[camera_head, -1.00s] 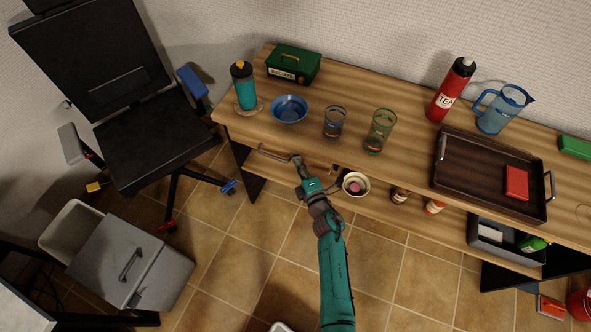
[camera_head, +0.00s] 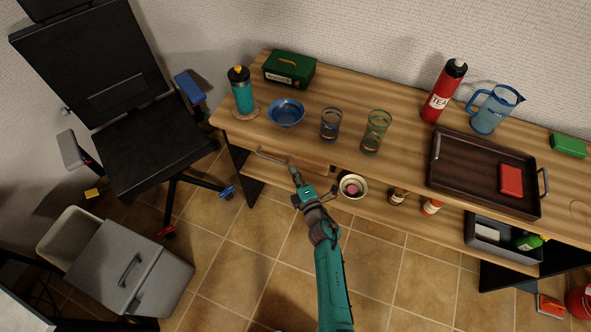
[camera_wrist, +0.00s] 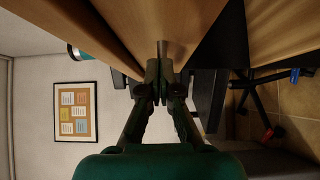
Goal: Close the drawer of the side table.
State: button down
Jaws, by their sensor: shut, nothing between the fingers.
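The side table (camera_head: 345,88) is a long wooden table along the wall. Its drawer (camera_head: 312,169) is under the left part of the top, with a thin metal bar handle (camera_head: 268,156) on its front. From above, I cannot tell exactly how far the drawer stands out. My gripper (camera_head: 292,163) is shut and empty at the right end of the handle, close to the drawer front. In the wrist view my closed fingertips (camera_wrist: 160,72) are at the wooden drawer front (camera_wrist: 135,22); whether they touch it is unclear.
On the top stand a blue bowl (camera_head: 286,112), two glasses, a teal bottle (camera_head: 241,91), a green box (camera_head: 290,69) and a dark tray (camera_head: 480,172). A cup (camera_head: 352,186) and bottles are on the lower shelf. A black chair (camera_head: 130,135) stands left. The tiled floor in front is open.

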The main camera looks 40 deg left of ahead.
jog(key=v, duration=1)
jog(key=shift+s, duration=0.6)
jog(key=shift+d+f, duration=0.1)
